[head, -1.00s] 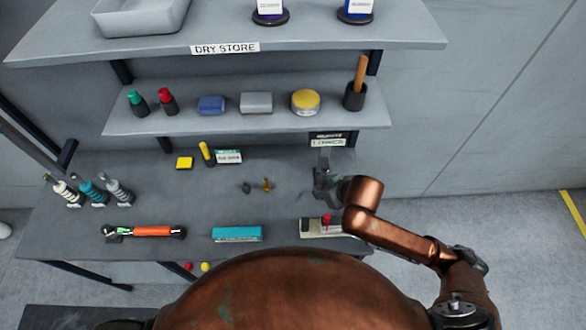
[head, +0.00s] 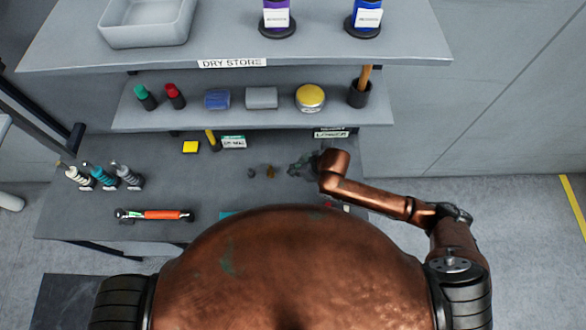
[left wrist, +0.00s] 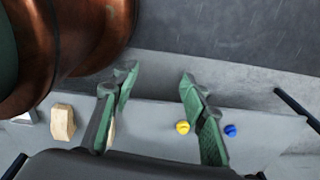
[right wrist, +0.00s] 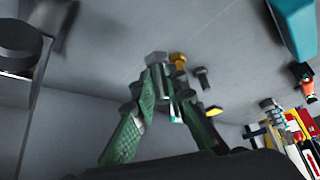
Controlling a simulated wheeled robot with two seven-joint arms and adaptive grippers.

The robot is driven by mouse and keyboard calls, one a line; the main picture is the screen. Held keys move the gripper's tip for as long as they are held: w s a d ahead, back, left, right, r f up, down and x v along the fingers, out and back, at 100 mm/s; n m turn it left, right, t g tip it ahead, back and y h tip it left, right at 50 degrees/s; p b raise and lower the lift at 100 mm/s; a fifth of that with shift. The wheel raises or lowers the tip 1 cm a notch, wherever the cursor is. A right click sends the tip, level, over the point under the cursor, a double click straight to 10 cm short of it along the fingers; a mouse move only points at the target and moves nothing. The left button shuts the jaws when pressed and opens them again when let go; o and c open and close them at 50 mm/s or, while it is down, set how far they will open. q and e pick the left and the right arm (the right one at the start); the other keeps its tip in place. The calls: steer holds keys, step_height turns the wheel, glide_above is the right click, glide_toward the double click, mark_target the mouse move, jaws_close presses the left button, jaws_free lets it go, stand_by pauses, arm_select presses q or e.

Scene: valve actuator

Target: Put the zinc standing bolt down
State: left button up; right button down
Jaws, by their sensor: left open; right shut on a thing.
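My right gripper (right wrist: 163,88) is shut on the zinc bolt (right wrist: 157,59), whose grey hex head shows just past the fingertips in the right wrist view. In the head view my right gripper (head: 298,167) is over the grey bench, and the zinc bolt cannot be made out there. A brass bolt (right wrist: 178,60) and a dark bolt (right wrist: 201,77) stand close beside it. The same brass bolt (head: 270,172) and dark bolt (head: 251,173) are left of the gripper in the head view. Whether the zinc bolt touches the bench I cannot tell. My left gripper (left wrist: 157,78) is open and empty.
The bench (head: 215,185) has clear room left of the bolts. A shelf (head: 240,117) overhangs the back. My body hides the bench's front right.

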steer(key=shift+w+a+f, duration=0.25)
steer(key=shift+w+f, duration=0.75)
steer(key=shift+f, duration=0.1)
steer(key=f, duration=0.2)
steer(key=f+p, duration=0.1)
steer(key=shift+w, duration=0.25)
steer(key=shift+f, duration=0.3)
arm_select(q)
steer(key=shift+w+d+r, duration=0.1)
steer(key=shift+w+r, duration=0.5)
steer(key=shift+r, duration=0.05)
arm_select(e)
steer(key=shift+f, duration=0.1)
arm_select(q)
steer(key=shift+w, duration=0.45)
arm_select(e)
steer(key=c, duration=1.9)
jaws_free()
steer(key=shift+c, duration=0.2)
arm_select(q)
steer(key=shift+s+f+b, duration=0.1)
steer(key=shift+f+b, duration=0.2)
steer(key=shift+f, duration=0.05)
arm_select(e)
steer(key=v, duration=1.2)
